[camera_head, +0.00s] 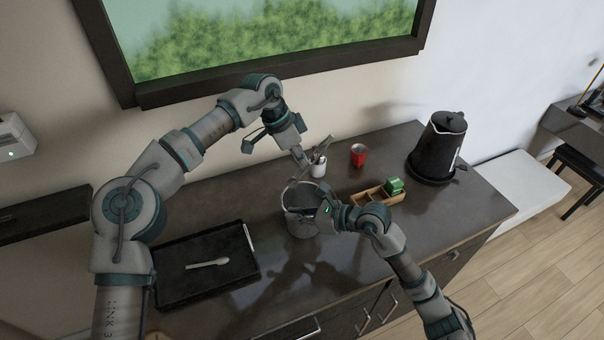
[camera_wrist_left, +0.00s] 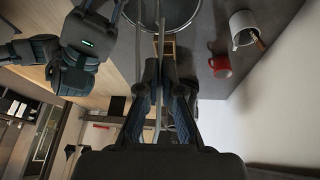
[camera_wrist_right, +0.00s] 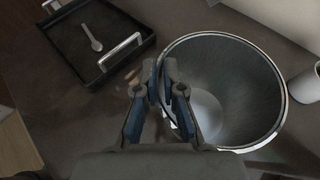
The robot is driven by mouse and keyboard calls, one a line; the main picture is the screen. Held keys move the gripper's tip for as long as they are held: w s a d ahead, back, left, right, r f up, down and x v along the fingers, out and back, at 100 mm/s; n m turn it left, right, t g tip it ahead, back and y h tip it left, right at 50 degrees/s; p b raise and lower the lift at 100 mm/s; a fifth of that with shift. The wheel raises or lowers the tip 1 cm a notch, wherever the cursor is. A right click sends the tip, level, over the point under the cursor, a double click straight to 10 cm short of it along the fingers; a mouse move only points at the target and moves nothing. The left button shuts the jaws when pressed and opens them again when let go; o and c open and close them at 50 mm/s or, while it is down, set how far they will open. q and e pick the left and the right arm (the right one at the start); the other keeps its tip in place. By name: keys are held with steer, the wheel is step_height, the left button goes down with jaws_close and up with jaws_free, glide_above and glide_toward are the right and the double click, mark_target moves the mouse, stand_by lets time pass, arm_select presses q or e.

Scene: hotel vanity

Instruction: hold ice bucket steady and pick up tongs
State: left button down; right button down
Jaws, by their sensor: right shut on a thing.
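The ice bucket (camera_head: 303,226) is a grey, open-topped cylinder standing upright on the counter. Its wide rim and inside show in the right wrist view (camera_wrist_right: 235,90); something pale lies at the bottom. My right gripper (camera_head: 325,209) is shut on the near right side of the bucket's wall. My left gripper (camera_head: 300,157) points down above the bucket's back side. Thin grey metal tongs (camera_wrist_left: 160,28) run between its narrowly spaced fingers, with their lower part by the bucket's rim. Whether the fingers press on the tongs cannot be made out.
A white cup (camera_head: 318,170) with utensils and a red mug (camera_head: 358,155) stand behind the bucket. A wooden box (camera_head: 368,197) with green packets is to its right, a black kettle (camera_head: 439,146) farther right. A black tray (camera_head: 180,286) with a spoon lies left. Counter between tray and bucket is clear.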

stand_by(0.3)
steer(key=c, duration=1.2)
jaws_free()
steer(key=v, duration=1.2)
steer(key=shift+f, duration=0.1)
